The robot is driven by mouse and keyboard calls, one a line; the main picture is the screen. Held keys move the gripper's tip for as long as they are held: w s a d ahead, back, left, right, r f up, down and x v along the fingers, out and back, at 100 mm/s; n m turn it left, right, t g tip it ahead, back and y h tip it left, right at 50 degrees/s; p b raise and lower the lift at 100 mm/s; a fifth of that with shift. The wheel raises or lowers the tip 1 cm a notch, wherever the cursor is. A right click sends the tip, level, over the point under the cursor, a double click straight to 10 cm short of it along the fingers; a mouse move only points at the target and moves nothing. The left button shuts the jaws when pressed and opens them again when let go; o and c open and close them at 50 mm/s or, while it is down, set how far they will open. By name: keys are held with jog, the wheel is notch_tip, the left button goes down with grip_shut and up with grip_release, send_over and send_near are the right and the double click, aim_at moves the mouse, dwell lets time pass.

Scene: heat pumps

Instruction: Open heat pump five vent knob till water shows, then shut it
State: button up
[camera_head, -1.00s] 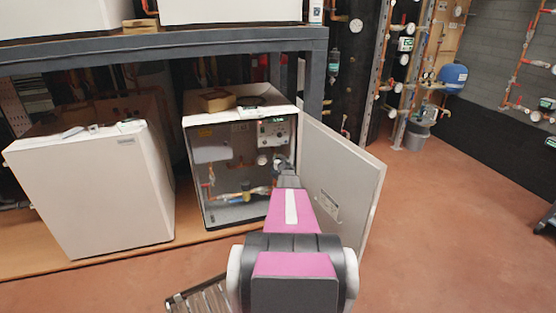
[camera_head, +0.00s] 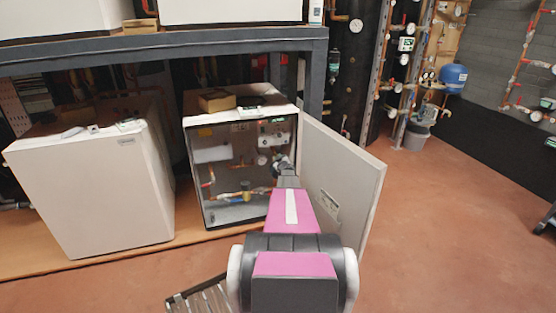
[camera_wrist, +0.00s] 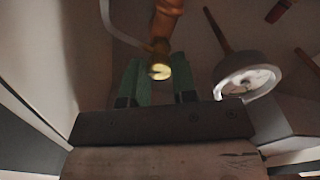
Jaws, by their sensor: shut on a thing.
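The open heat pump (camera_head: 208,213) is a white box on the low shelf, with pipes, a gauge and valves inside. Its door (camera_head: 345,185) stands swung out to the right. My gripper (camera_head: 281,163) reaches into the right part of the box; its fingertips are too small to make out in the head view. In the wrist view my gripper (camera_wrist: 159,84) has its two green fingers on either side of a small brass knob (camera_wrist: 159,71) under a copper pipe, and is shut on it. No water can be made out.
A round white gauge (camera_wrist: 247,80) is just right of the fingers in the wrist view. A closed white unit (camera_head: 95,190) stands to the left. The open door is close beside my arm. The floor (camera_head: 450,230) to the right is clear.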

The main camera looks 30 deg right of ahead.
jog(key=shift+n, duration=2.3)
jog(key=o, duration=0.9)
jog(key=shift+o, duration=0.2)
jog(key=shift+s, duration=0.1)
